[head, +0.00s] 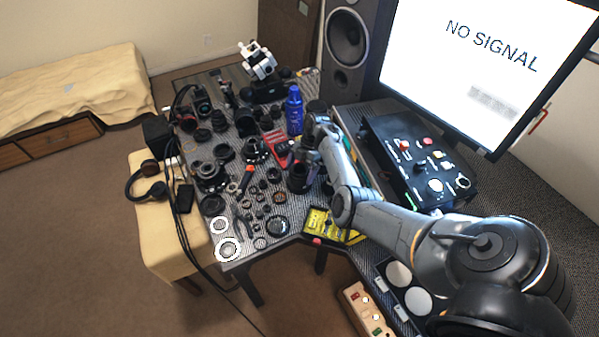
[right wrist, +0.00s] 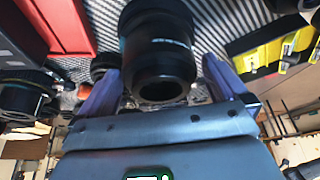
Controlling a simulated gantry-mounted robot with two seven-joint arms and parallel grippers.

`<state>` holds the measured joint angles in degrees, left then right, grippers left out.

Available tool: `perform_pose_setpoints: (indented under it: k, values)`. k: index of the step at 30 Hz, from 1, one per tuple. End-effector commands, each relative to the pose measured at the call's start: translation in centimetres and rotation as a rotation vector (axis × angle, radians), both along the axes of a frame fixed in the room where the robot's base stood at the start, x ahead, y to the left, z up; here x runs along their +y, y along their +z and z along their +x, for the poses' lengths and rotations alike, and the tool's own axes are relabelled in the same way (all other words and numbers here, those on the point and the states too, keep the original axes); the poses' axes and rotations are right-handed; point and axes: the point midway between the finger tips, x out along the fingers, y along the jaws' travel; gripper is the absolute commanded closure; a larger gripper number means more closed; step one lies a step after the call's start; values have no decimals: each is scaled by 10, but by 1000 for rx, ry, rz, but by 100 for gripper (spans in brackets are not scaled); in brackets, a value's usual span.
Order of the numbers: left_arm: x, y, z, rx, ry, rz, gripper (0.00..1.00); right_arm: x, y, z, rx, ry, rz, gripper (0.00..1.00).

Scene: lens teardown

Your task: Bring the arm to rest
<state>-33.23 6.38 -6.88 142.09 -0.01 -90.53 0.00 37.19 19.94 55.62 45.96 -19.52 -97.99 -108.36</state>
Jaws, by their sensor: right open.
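My right arm reaches in from the right in the head view. Its gripper (head: 303,157) is over the right part of the parts-covered table, beside a black lens barrel (head: 297,179). In the right wrist view, the open gripper (right wrist: 160,84) has one finger on each side of a black lens barrel (right wrist: 158,50). Whether either finger touches it I cannot tell. My left gripper is not in view.
Many lens parts crowd the table (head: 250,263). A blue bottle (head: 294,110), a red item (head: 275,142) and a yellow tool case (head: 318,222) are near the gripper. A black control box (head: 408,160) and monitor (head: 490,60) stand to the right. Open floor lies left.

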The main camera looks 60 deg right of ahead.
Motion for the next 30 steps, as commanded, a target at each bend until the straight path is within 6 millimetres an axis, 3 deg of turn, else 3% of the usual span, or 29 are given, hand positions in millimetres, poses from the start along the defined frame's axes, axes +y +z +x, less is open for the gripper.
perform_pose_setpoints:
  k: [6, 15, 23, 30]
  values:
    - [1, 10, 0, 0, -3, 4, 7, -15, 38, -3, -3, -2, -2, 0]
    - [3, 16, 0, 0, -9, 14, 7, -30, 76, -8, -1, -2, -1, 0]
    - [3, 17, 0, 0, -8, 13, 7, -37, 84, -14, 23, -27, -25, 0]
    - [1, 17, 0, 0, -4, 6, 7, -47, 67, -48, 171, -258, -251, 0]
